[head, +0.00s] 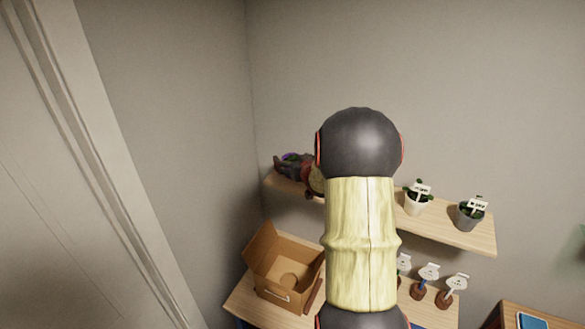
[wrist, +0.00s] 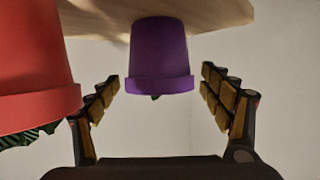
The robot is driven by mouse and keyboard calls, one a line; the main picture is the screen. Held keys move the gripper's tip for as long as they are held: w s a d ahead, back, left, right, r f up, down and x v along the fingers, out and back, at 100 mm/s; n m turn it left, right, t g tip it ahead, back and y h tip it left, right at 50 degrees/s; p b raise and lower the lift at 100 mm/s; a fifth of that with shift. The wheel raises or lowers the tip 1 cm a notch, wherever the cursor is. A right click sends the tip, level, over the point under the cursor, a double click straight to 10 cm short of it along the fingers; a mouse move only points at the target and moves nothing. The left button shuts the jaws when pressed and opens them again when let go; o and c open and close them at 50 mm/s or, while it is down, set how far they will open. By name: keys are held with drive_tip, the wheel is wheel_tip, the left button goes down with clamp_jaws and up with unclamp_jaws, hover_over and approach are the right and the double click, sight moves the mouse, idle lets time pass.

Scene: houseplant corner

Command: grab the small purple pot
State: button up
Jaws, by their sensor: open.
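The small purple pot (wrist: 160,52) shows upside down in the wrist view, with its base on the wooden shelf and a bit of plant past its rim. My gripper (wrist: 160,80) is open, with one finger on each side of the pot's line and clear gaps to both. The pot looks just ahead of or between the fingertips; I cannot tell its exact depth. In the head view a bit of purple (head: 289,156) shows at the shelf's left end, mostly hidden by my gripper.
A red pot (wrist: 35,65) stands close beside my gripper's left finger in the wrist view. On the shelf (head: 470,238) stand a white pot (head: 415,208) and a grey pot (head: 468,218). Below are an open cardboard box (head: 280,270) and several small tagged items.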

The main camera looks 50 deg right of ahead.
drive_tip(key=shift+c, duration=0.6)
drive_tip(key=c, duration=1.3)
